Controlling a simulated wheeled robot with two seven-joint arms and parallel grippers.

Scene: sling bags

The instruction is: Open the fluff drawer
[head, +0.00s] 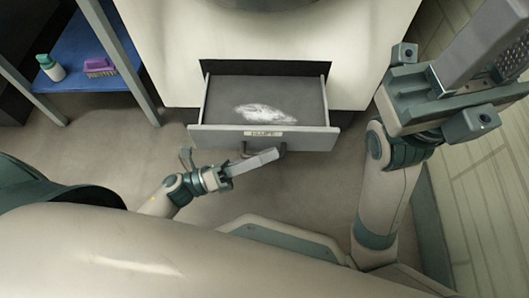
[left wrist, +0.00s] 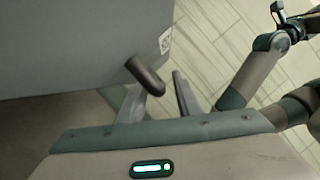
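The fluff drawer (head: 200,137) is pulled out of the white cabinet, with its inside showing. A pile of white fluff (head: 265,113) lies on its floor, and a label sits on the front's top edge. The dark handle (head: 279,151) is on the drawer front; its dark bar also shows in the left wrist view (left wrist: 145,76). My left gripper (head: 262,160) is at the handle. In the left wrist view its fingers (left wrist: 158,100) stand apart, with a gap beside the handle, so no firm grip shows. My right gripper (head: 480,60) is raised at upper right, away from the drawer; its finger gap is unclear.
The white cabinet (head: 160,60) stands behind the drawer. At left, a blue shelf (head: 90,45) holds a green-capped bottle (head: 50,67) and a purple brush (head: 99,67). Bare floor (head: 330,190) lies in front of the drawer. Light plank-like flooring is at right.

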